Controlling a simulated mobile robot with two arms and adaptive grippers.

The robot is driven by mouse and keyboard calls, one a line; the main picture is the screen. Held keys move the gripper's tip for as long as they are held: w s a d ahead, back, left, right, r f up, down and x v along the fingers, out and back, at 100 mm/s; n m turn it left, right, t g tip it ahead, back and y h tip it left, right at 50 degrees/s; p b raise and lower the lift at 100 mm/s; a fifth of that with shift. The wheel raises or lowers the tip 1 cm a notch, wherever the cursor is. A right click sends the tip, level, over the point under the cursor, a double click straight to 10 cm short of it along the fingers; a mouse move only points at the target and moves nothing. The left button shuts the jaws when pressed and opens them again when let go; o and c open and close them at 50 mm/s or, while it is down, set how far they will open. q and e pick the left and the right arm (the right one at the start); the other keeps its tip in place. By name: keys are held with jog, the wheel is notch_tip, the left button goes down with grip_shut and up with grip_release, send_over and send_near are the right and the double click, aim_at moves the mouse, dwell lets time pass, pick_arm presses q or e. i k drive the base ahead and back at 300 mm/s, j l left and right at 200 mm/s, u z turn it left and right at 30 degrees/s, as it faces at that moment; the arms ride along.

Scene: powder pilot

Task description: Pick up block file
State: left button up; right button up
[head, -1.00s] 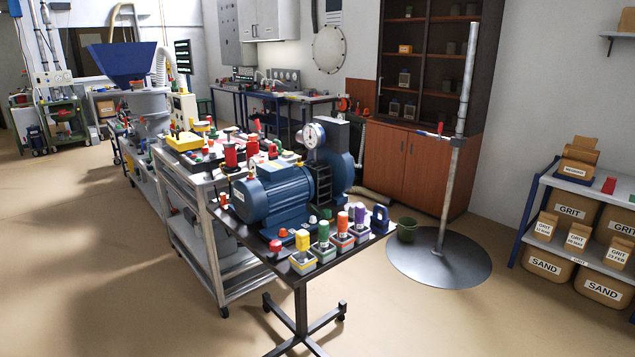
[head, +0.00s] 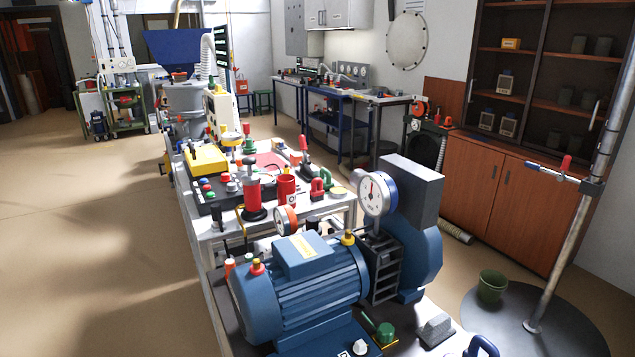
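I cannot pick out a block file for certain. A green knob (head: 385,332) is just left of the grey piece. Small tools crowd the cart behind the motor, too small to name surely. Neither of my grippers is in view.
A white-topped cart (head: 215,236) with a yellow box (head: 206,159) and red cylinders stands behind the motor. A pole stand (head: 570,240) and green bucket (head: 491,286) are at the right, before a wooden cabinet (head: 500,200). The floor at the left is clear.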

aim_at(327, 184)
jog(key=l+z, duration=0.85)
jog(key=i+l+z, duration=0.1)
jog(key=l+z, duration=0.15)
jog(key=z, duration=0.15)
jog(key=i+l, duration=0.6)
jog(key=i, duration=0.15)
jog(key=i+l, duration=0.65)
jog(key=i, duration=0.15)
jog(key=i+j+u, duration=0.2)
jog(key=i+u, duration=1.15)
jog(key=u, duration=0.15)
jog(key=i+l+u, duration=0.5)
jog(key=k+j, duration=0.1)
